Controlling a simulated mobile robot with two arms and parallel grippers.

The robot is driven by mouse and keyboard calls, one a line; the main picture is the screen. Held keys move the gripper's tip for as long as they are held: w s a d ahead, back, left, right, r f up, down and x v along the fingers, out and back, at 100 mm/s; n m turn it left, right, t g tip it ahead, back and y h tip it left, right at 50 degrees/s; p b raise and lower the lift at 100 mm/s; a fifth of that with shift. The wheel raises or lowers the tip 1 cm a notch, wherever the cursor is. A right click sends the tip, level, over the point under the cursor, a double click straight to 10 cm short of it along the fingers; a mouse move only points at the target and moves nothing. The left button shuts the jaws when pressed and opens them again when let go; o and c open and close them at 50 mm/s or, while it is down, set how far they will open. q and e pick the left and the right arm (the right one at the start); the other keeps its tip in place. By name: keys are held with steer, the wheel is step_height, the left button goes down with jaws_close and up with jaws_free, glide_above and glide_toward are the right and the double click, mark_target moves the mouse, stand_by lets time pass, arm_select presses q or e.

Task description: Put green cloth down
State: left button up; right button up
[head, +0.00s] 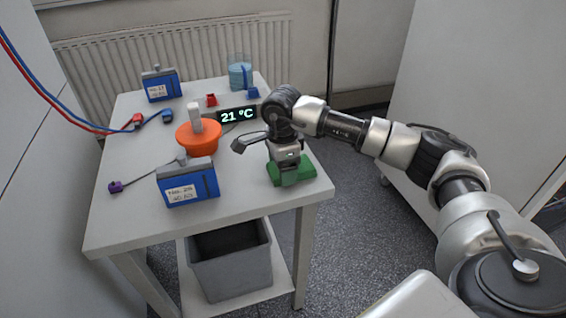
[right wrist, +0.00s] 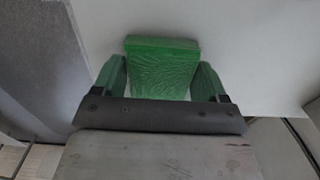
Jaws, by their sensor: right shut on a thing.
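The green cloth (head: 308,168) is a small folded block at the right front corner of the white table (head: 125,212). My right gripper (head: 289,178) points down at it and is shut on it. In the right wrist view the cloth (right wrist: 161,55) sits between the two green fingers of the gripper (right wrist: 160,82). The cloth is at or very near the tabletop; I cannot tell if it bears on it. Part of it is hidden behind the gripper. My left gripper is not in view.
A blue battery (head: 188,184) stands left of the cloth, with an orange holder (head: 198,138) behind it. Another battery (head: 160,84), a temperature display (head: 237,114) and a beaker with blue contents (head: 240,75) stand farther back. A grey bin (head: 232,270) is below.

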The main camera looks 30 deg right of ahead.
steer(key=o, duration=1.2)
